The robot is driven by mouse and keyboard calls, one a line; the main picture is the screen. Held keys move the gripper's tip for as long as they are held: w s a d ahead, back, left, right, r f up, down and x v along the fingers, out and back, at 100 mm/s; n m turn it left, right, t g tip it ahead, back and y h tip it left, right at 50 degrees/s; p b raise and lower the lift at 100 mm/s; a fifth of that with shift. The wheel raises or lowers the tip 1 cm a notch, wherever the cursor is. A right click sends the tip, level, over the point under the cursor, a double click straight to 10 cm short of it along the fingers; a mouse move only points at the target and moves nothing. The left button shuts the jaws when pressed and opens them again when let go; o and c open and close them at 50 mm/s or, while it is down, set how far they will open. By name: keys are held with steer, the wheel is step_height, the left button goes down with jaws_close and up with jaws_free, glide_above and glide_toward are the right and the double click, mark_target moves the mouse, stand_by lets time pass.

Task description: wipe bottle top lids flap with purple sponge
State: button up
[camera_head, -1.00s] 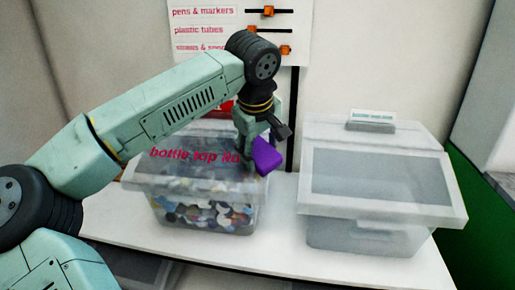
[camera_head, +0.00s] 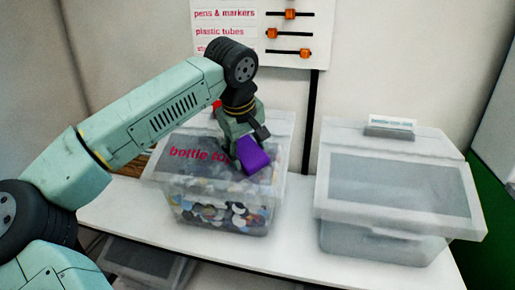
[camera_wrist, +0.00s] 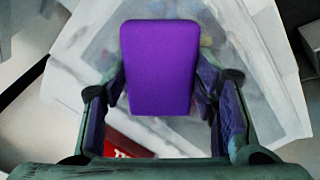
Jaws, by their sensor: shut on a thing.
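The purple sponge (camera_head: 251,155) is held in my gripper (camera_head: 244,140), which is shut on it. In the wrist view the sponge (camera_wrist: 160,66) fills the middle between the two fingers of my gripper (camera_wrist: 160,95). The bottle top lids box (camera_head: 215,197) is a clear bin with coloured lids inside and pink lettering on its flap (camera_head: 180,153). The sponge is over the right part of this flap and hides part of the lettering. I cannot tell whether the sponge touches the flap.
A second clear bin (camera_head: 385,205) with a grey-topped flap and a small label (camera_head: 392,124) stands to the right on the white shelf (camera_head: 125,212). A sign with orange sliders (camera_head: 290,32) hangs behind. Another bin (camera_head: 150,265) is below the shelf.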

steer(key=shift+w+a, duration=0.1)
steer(key=shift+a, duration=0.25)
steer(key=shift+p+v, duration=0.95)
steer(key=shift+v, duration=2.1)
steer(key=v, duration=0.3)
steer(key=shift+f, duration=0.1)
